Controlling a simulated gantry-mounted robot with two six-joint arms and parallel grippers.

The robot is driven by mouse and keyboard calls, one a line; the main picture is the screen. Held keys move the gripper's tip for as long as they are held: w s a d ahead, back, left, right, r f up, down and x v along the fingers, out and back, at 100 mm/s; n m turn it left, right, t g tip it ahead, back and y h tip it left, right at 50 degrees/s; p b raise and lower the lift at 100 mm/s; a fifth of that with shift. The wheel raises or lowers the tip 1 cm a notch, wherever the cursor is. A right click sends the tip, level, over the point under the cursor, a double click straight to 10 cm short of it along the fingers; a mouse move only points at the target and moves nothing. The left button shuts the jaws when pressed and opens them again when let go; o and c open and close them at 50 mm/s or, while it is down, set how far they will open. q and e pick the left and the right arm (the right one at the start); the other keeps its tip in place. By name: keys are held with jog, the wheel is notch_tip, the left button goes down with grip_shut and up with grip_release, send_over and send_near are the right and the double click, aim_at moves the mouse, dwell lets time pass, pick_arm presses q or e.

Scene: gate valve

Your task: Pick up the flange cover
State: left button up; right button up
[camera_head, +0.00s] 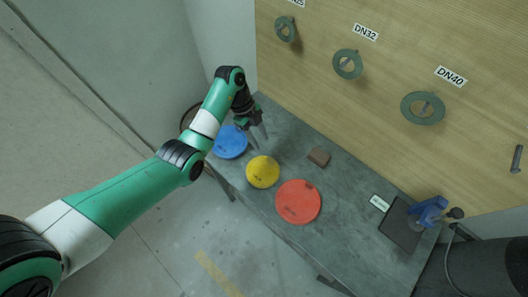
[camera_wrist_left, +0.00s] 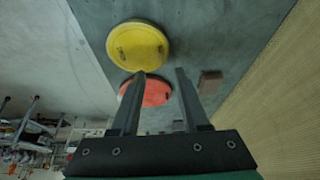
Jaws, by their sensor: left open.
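Three round discs that look like flange covers lie flat on the grey table. The blue disc (camera_head: 229,143) is at the left end, the yellow disc (camera_head: 263,172) is in the middle, and the larger red disc (camera_head: 298,202) is to the right. My left gripper (camera_head: 258,139) is open and empty, pointing down above the table just right of the blue disc. In the left wrist view, the yellow disc (camera_wrist_left: 137,45) lies beyond the open fingers (camera_wrist_left: 160,72), and the red disc (camera_wrist_left: 156,92) is partly hidden behind one finger. The blue disc is not in that view. My right gripper is not in view.
A small brown block (camera_head: 319,156) lies behind the discs. A dark plate (camera_head: 402,226) and a blue vise-like device (camera_head: 430,210) stand at the table's right end. A wooden wall (camera_head: 400,60) with green flange rings rises behind the grey table (camera_head: 345,205).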

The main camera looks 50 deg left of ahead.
aim_at(268, 158)
pick_arm(q)
jog(key=x, duration=0.4)
jog(key=shift+w+b, duration=0.1)
jog(key=shift+b, duration=0.3)
jog(key=b+x, duration=0.2)
jog(key=x, duration=0.3)
jog(key=shift+f, duration=0.15)
grip_shut()
